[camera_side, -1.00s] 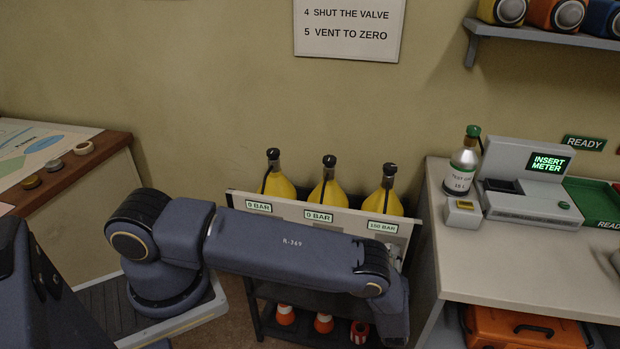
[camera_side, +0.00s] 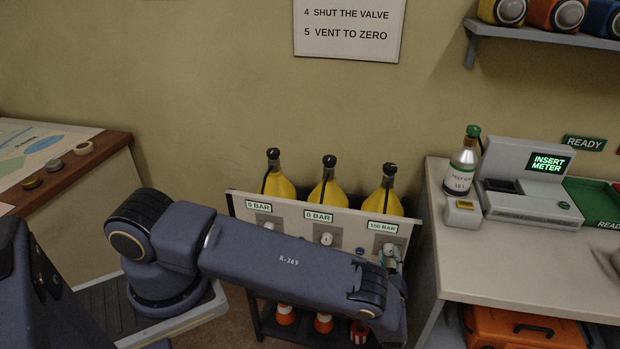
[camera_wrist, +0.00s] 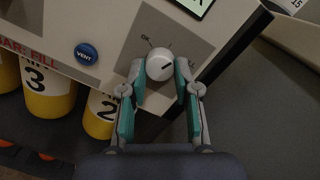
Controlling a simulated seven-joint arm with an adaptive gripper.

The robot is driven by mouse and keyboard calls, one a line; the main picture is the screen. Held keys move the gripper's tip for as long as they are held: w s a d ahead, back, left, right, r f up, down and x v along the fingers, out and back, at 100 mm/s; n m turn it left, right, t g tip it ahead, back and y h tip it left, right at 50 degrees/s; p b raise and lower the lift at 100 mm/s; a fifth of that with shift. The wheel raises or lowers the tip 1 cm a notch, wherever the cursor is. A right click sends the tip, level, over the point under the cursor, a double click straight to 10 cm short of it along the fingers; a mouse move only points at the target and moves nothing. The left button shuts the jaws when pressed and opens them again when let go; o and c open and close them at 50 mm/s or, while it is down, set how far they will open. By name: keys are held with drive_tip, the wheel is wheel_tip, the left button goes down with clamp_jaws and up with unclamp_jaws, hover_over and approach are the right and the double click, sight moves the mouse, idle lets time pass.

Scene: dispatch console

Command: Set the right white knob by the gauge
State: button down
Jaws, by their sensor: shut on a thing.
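The right white knob (camera_side: 389,248) sits on the panel under the gauge, a small display (camera_side: 383,226) that reads 150 BAR. My gripper (camera_wrist: 158,78) is shut on the knob, one teal finger on each side. In the side view my gripper (camera_side: 391,257) is partly hidden behind my arm. The gauge (camera_wrist: 195,4) is cut off in the wrist view.
A blue VENT button (camera_wrist: 86,54) is beside the knob. The middle knob (camera_side: 326,239) is under a 0 BAR display (camera_side: 318,216). Yellow cylinders (camera_side: 386,203) stand behind the panel. A counter (camera_side: 520,262) is close on the right.

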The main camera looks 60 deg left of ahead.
drive_tip(key=m+t, duration=0.1)
drive_tip(key=m, duration=0.6)
drive_tip(key=shift+m, duration=0.3)
idle(0.4)
drive_tip(key=c, duration=0.8)
unclamp_jaws()
drive_tip(key=shift+c, duration=0.2)
drive_tip(key=shift+s+f, duration=0.1)
drive_tip(key=r+v, duration=0.1)
drive_tip(key=v, duration=1)
drive_tip(key=shift+s+d+f, duration=0.3)
drive_tip(key=shift+f, duration=0.2)
